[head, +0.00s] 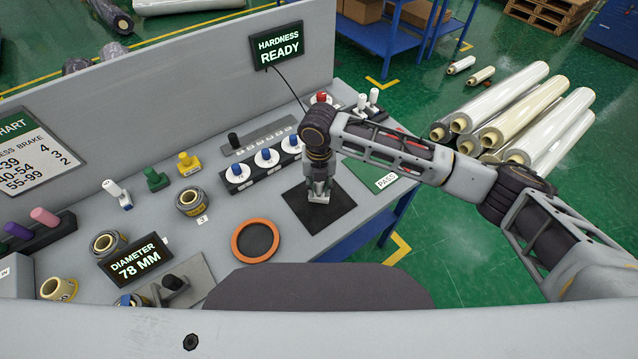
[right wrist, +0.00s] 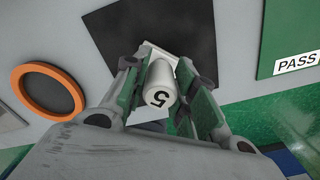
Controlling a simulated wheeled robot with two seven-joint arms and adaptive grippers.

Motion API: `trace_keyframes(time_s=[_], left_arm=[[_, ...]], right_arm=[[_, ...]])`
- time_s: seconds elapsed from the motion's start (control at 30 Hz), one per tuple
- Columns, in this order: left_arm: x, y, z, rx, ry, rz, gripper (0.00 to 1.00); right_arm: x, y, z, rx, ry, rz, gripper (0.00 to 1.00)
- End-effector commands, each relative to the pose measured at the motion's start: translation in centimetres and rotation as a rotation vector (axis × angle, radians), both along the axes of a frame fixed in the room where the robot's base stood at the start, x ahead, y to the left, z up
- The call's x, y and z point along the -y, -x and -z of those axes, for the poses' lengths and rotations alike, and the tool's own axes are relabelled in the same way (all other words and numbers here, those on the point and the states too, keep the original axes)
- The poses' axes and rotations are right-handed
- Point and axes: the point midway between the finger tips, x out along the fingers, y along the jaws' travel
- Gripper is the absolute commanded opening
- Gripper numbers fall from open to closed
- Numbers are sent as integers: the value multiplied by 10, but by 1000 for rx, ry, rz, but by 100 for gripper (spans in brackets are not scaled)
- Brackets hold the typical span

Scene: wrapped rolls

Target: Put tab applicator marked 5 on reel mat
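The tab applicator marked 5 (right wrist: 161,88) is a white cylinder with a dark 5 on its top and a pale, flat base below. It stands between the fingers of my right gripper (right wrist: 166,72), which look closed against its sides. In the head view my right gripper (head: 318,194) points down over the black square mat (head: 299,203), which I take for the reel mat. The mat also shows in the right wrist view (right wrist: 118,28). The applicator's base appears at the mat's surface; whether it bears on it I cannot tell. My left gripper is out of view.
An orange ring (head: 255,240) lies left of the mat. A stand with blue-and-white discs (head: 267,158) is behind it. A green PASS panel (head: 370,172) lies to the right. Wrapped rolls, a diameter display (head: 136,258) and coloured handled tools occupy the table's left.

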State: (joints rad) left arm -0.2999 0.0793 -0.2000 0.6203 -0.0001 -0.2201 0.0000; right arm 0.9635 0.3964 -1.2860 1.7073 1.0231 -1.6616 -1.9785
Motion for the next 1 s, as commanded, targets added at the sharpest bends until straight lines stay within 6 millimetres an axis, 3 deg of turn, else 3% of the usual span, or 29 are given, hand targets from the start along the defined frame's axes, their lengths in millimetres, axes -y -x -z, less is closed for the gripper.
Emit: trace_keyframes(time_s=[0.1, 0.57, 0.77, 1.0], left_arm=[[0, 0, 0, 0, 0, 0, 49], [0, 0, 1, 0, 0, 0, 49], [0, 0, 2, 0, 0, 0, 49], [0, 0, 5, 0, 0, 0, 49]], right_arm=[[0, 0, 0, 0, 0, 0, 46], [0, 0, -4, 1, 0, 0, 46], [0, -1, -19, 3, -1, 0, 46], [-1, -1, -52, 3, -2, -1, 46]])
